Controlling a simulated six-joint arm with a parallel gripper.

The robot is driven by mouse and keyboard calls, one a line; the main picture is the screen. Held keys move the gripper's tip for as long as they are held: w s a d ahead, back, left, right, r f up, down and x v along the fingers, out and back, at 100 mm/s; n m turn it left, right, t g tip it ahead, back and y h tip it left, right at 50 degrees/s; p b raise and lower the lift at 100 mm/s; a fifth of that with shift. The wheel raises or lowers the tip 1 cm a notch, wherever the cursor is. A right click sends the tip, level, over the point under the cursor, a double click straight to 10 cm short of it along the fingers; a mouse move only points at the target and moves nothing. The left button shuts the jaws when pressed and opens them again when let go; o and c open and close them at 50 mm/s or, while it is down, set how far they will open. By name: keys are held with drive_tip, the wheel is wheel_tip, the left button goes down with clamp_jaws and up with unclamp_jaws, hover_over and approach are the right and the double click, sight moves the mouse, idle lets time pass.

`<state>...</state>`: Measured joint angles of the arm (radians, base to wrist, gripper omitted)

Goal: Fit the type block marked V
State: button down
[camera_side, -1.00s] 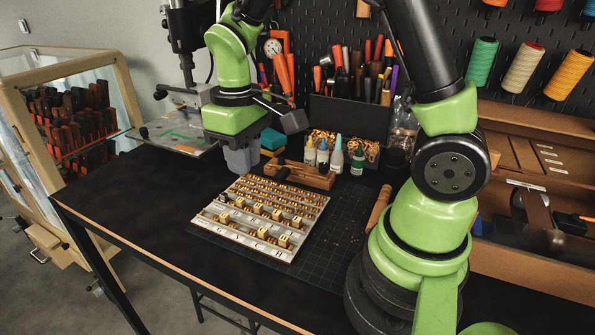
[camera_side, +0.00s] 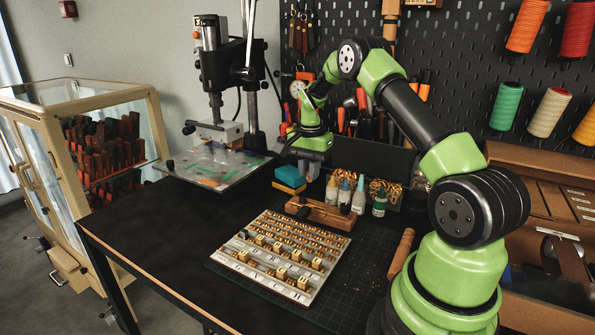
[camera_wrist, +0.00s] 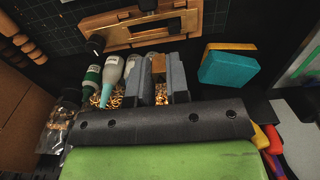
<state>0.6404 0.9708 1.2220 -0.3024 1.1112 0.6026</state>
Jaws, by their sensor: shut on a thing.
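My gripper (camera_side: 306,168) is raised over the back of the bench, well behind the type tray and to the right of the press. In the wrist view its two grey fingers (camera_wrist: 162,75) are shut on a small brass-coloured block (camera_wrist: 158,63). No letter is readable on it. The type tray (camera_side: 225,257) lies on the bench with rows of small brass blocks, several of them larger and lettered, too small to read surely. A wooden and brass type holder (camera_side: 334,217) with a dark handle lies behind the tray; it also shows in the wrist view (camera_wrist: 185,22).
Glue bottles (camera_side: 344,193) and brass scraps (camera_side: 383,190) stand behind the holder. Teal and orange blocks (camera_side: 291,178) lie left of them. The press (camera_side: 217,90) stands at the back left. The bench's left front (camera_side: 150,245) is clear.

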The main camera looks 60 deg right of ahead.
sight(315, 212)
drive_tip(key=shift+f, duration=0.1)
drive_tip(key=shift+f, duration=0.65)
drive_tip(key=shift+f, duration=0.1)
idle(0.3)
drive_tip(key=shift+f, duration=1.75)
drive_tip(key=shift+f, duration=0.5)
drive_tip(key=c, duration=1)
unclamp_jaws()
